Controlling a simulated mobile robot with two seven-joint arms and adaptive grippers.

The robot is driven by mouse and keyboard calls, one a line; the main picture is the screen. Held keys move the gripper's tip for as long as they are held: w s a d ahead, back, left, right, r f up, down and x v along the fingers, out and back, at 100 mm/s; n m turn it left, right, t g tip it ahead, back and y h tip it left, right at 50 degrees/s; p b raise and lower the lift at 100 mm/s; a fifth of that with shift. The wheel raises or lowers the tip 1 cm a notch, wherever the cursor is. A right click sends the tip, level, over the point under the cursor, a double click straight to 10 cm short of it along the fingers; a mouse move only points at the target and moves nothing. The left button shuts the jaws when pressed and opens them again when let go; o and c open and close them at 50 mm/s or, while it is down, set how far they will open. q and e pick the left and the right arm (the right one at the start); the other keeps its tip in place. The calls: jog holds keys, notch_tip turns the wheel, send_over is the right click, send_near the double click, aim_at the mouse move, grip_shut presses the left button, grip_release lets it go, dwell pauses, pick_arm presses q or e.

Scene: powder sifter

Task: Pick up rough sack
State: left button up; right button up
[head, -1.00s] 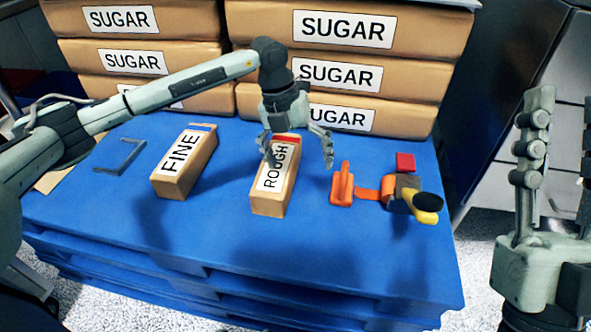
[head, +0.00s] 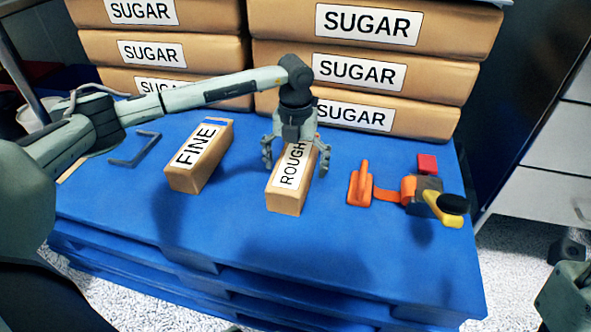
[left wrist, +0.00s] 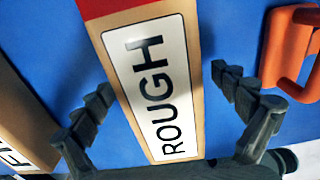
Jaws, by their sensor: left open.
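The rough sack (head: 288,193) is a tan block-shaped pack with a white label reading ROUGH. It lies on the blue pallet (head: 245,240) near its middle. My left gripper (head: 296,160) is open, with its fingers on both sides of the sack's far half. In the left wrist view the sack (left wrist: 152,85) lies between the spread fingers of the left gripper (left wrist: 165,108), with gaps visible on both sides. Only a small part of my right gripper (head: 566,300) shows at the lower right edge; its fingers are not clearly seen.
The fine sack (head: 200,158) lies to the left of the rough sack. An orange tool (head: 360,185) and a yellow-and-black tool (head: 446,205) lie to the right, near a red block (head: 427,163). Stacked sugar sacks (head: 370,72) stand behind. The pallet's front is clear.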

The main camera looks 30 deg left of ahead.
pick_arm(q)
jog(key=shift+c, duration=0.4)
jog(key=c, duration=1.7)
jog(key=shift+r, duration=0.1)
jog(key=shift+c, duration=0.9)
jog(key=shift+r, duration=0.15)
